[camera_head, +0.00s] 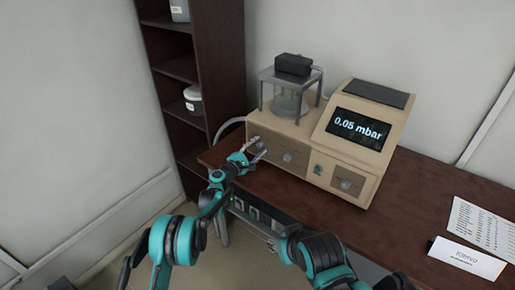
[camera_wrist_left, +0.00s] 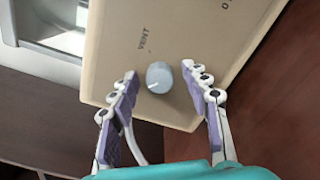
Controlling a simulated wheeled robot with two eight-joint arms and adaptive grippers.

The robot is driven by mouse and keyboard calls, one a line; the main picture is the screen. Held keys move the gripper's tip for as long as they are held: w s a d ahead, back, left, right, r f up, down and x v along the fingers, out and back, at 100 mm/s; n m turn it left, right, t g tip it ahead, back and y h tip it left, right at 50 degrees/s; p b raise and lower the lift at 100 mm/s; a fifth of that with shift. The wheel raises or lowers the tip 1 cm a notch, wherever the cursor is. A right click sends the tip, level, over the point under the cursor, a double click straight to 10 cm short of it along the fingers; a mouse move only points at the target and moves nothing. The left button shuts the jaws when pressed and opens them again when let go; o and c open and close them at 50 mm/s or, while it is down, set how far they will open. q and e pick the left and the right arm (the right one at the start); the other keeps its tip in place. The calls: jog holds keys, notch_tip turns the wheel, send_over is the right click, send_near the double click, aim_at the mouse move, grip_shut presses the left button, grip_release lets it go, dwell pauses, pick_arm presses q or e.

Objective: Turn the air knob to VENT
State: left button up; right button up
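The air knob (camera_wrist_left: 159,77) is a small round grey knob on the beige front panel. A pale line on its face points toward the lower left in the left wrist view. The word VENT (camera_wrist_left: 146,38) is printed above it there. My left gripper (camera_wrist_left: 160,79) is open, with a finger on either side of the knob and visible gaps to it. In the head view my left gripper (camera_head: 253,150) is at the left end of the beige machine (camera_head: 320,176) and largely covers the knob.
The machine's screen (camera_head: 359,129) reads 0,05 mbar. Another knob (camera_head: 347,184) is at its front right. The machine stands on a dark wooden table (camera_head: 400,222) with papers (camera_head: 480,232) at the right. A dark shelf (camera_head: 222,75) stands behind to the left.

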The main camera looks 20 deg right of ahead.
pick_arm(q)
grip_shut()
jog(key=shift+m, duration=0.3)
jog(key=shift+m+b, duration=0.75)
jog(key=shift+m, duration=0.25)
jog(key=m+b, duration=0.1)
jog(key=m, duration=0.2)
jog(key=shift+f+m, duration=0.1)
jog(key=shift+m, duration=0.2)
jog(key=m+b, duration=0.2)
jog(key=m, duration=0.4)
jog(key=m+b, duration=0.1)
jog(key=m, duration=0.4)
jog(key=shift+m, duration=0.4)
